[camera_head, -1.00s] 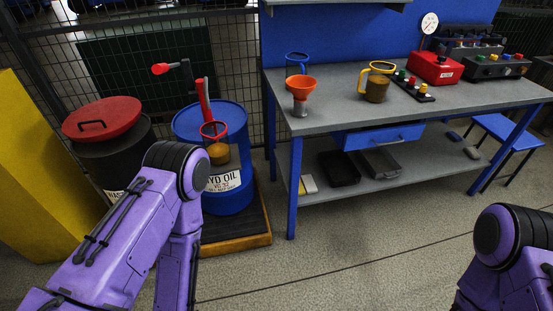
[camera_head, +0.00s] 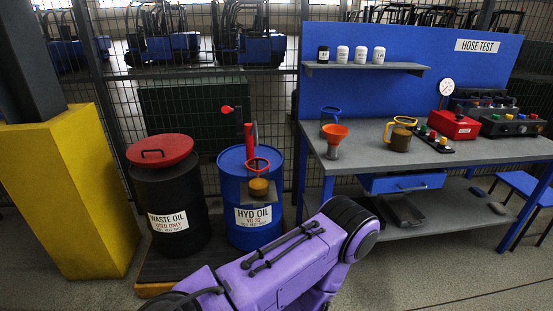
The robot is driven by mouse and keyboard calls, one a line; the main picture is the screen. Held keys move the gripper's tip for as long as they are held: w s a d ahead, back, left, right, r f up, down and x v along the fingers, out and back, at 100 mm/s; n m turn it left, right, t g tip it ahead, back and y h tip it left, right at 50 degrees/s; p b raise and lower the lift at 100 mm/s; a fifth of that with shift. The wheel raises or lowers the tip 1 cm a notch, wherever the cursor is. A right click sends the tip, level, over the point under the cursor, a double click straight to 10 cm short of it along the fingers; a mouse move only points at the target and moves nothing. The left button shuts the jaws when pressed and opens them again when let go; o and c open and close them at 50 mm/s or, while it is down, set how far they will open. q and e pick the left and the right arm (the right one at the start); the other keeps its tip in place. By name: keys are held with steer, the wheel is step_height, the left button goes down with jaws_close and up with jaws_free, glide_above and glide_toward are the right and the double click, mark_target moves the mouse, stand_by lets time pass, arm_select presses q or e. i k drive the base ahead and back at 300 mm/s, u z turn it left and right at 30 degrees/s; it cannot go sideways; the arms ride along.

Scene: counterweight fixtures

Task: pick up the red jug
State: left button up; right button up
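The red jug (camera_head: 259,185) has a red rim and amber contents low in it. It stands upright in front of the blue drum labelled HYD OIL (camera_head: 237,204), below a red hand pump (camera_head: 249,140). One purple arm of mine, coming in from the lower left, crosses the bottom middle of the view, in front of and below the drum. Neither gripper shows in the view, so their fingers are hidden from me.
A black waste oil drum (camera_head: 172,192) with a red lid and a yellow column (camera_head: 75,205) stand left.

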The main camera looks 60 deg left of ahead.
mark_target(257, 168)
steer(key=z, duration=0.05)
steer(key=i, duration=1.1)
steer(key=u, duration=0.7)
steer(key=i, duration=0.75)
steer(key=u, duration=0.85)
